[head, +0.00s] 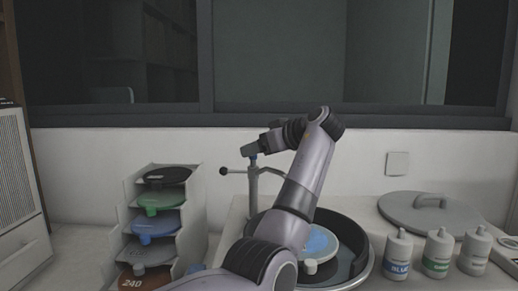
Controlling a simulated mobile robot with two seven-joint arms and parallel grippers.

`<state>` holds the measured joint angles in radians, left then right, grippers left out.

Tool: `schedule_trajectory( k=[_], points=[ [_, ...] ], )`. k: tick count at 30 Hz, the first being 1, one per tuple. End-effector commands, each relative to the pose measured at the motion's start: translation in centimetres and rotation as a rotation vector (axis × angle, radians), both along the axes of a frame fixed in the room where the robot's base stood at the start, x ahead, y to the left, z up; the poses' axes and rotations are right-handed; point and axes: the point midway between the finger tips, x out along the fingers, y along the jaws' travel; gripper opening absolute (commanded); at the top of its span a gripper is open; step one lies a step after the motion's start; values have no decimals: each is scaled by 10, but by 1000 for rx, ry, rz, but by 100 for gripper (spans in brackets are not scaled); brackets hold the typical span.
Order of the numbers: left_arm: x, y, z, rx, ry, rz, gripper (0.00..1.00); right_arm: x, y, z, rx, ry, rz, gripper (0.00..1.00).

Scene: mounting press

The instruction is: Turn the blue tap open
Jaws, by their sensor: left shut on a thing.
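The tap is a grey metal post (253,190) behind the round basin, with a thin arm to the left ending in a dark knob (223,171). A small blue part of the tap (253,156) shows at the top of the post. My left gripper (249,150) is at this blue part, shut on it from above and from the right. The fingers hide most of the blue part, so its turn angle cannot be told. My right gripper is not in view.
A dark round basin (352,233) holds a disc with a blue, wet-looking top (320,242). A grey lid (440,217) lies at right, behind bottles labelled blue (398,258) and green (437,256) and a grey one (475,253). A rack (190,247) of coloured discs stands left.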

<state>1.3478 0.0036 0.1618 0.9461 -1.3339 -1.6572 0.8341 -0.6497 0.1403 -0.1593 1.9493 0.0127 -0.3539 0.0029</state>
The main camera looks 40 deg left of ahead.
Motion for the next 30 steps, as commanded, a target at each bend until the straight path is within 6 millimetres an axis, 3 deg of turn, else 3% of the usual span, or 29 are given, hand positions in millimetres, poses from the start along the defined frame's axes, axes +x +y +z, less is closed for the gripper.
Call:
schedule_trajectory(
  k=[29,30],
  points=[
    [3,0,0,-3,-2,113,33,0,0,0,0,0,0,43],
    [3,0,0,-3,-2,113,77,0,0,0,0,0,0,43]
  ],
)
